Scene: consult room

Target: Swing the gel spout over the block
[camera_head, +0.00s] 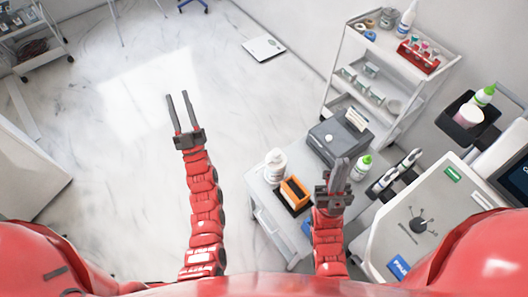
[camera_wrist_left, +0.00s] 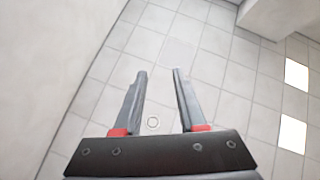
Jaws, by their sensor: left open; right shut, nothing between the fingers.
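A white pump bottle (camera_head: 274,166) stands at the back left of a small white table; its spout is too small to read the direction clearly. An orange block (camera_head: 294,192) with a dark middle sits just right of and in front of the bottle, seemingly on a dark base. My right gripper (camera_head: 340,163) is shut and empty, to the right of the block and apart from it in the picture. My left gripper (camera_head: 179,110) is open and empty above bare floor, well left of the table. It also shows in the left wrist view (camera_wrist_left: 158,80), its fingers parallel and apart.
A grey device (camera_head: 335,138) stands behind the right gripper. A green-capped bottle (camera_head: 361,168) is right of it. A white shelf cart (camera_head: 390,60) stands at the back right, and a machine with a screen (camera_head: 516,180) fills the right side.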

